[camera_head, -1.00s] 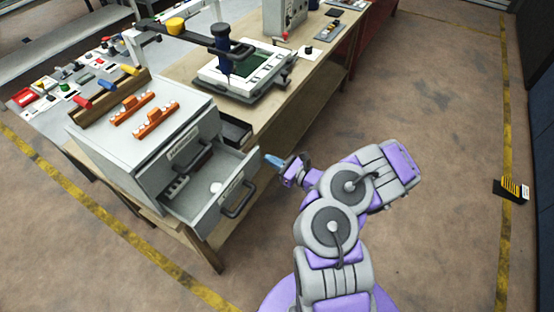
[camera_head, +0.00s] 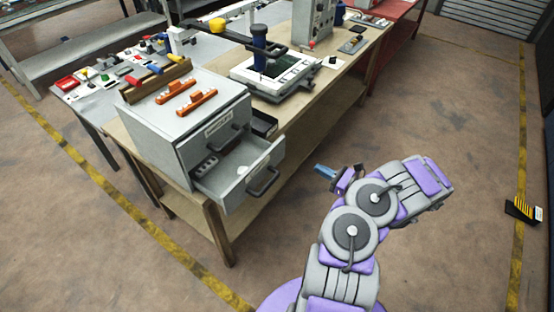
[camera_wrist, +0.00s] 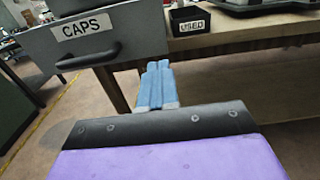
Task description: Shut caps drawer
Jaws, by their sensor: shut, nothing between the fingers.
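The grey drawer cabinet (camera_head: 180,128) stands on the wooden workbench. Its lower drawer (camera_head: 235,185) is pulled out, with a dark handle on its front. A small round white item and a light slotted piece lie inside. In the wrist view, a grey drawer front (camera_wrist: 115,43) labelled CAPS fills the upper left, with its dark handle (camera_wrist: 88,57) below the label. My gripper (camera_head: 322,170) is shut and empty, in the air right of the open drawer and apart from it. Its blue fingers (camera_wrist: 158,72) are together in the wrist view, right of the handle.
The upper drawer (camera_head: 222,130) is shut. A black bin (camera_wrist: 189,21) labelled USED sits on the bench beside the cabinet. Orange holders (camera_head: 197,102) lie on the cabinet top. A white-framed device (camera_head: 290,85) stands farther along the bench.

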